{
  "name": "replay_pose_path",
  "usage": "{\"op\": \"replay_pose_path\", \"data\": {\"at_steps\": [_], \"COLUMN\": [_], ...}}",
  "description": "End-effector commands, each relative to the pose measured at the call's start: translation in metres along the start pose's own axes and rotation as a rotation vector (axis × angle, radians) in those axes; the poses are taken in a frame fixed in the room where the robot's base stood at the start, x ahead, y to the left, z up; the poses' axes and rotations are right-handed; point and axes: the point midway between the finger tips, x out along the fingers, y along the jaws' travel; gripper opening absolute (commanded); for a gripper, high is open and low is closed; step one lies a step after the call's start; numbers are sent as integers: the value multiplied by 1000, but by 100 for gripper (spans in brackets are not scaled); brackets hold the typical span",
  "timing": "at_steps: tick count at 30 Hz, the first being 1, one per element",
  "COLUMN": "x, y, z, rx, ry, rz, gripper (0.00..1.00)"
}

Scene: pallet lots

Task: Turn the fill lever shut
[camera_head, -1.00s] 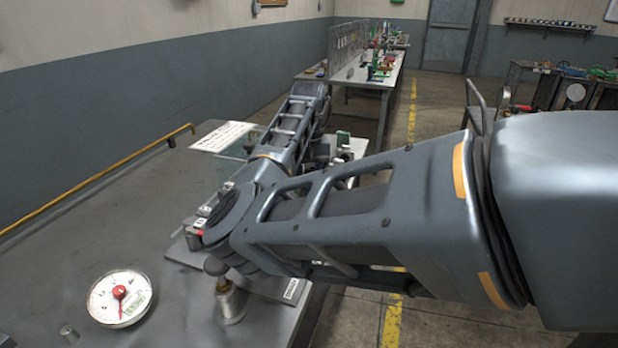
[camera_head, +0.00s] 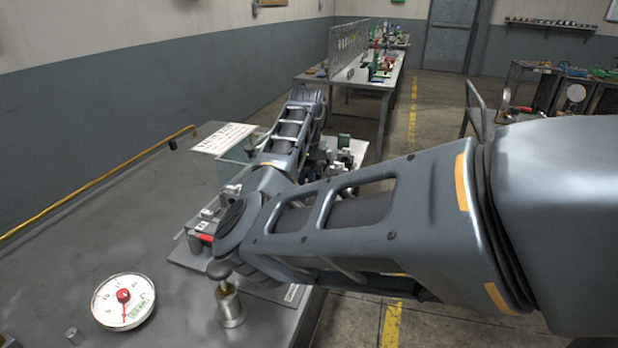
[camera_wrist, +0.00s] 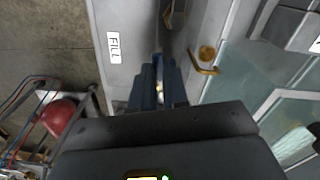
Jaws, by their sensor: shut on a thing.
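In the wrist view, my gripper (camera_wrist: 160,86) points down beside a grey plate that bears a white FILL label (camera_wrist: 114,48). Its dark blue fingers are close together, shut on the fill lever. The fingers hide most of the lever, and only a small pale bit (camera_wrist: 159,89) shows between them. I cannot tell the lever's exact angle. In the head view my arm hides the gripper and the lever.
A glass-walled tank (camera_wrist: 297,142) stands right of my gripper, with a brass-coloured hooked fitting (camera_wrist: 205,62) nearer. On the bench (camera_head: 60,260) are a round dial with a red hub (camera_head: 123,301) and a knobbed metal post (camera_head: 229,303).

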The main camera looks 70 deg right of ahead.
Motion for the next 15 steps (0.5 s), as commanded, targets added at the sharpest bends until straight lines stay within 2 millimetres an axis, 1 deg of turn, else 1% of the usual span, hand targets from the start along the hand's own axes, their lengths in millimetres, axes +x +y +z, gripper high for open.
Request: {"op": "replay_pose_path", "data": {"at_steps": [6,9,15], "x": [-2,-1,0], "y": [-6,-9,-11], "z": [-1,-1,-2], "rx": [187,248,297], "ry": [-1,-1,-1], "rz": [1,2,0], "gripper": [0,0,0]}}
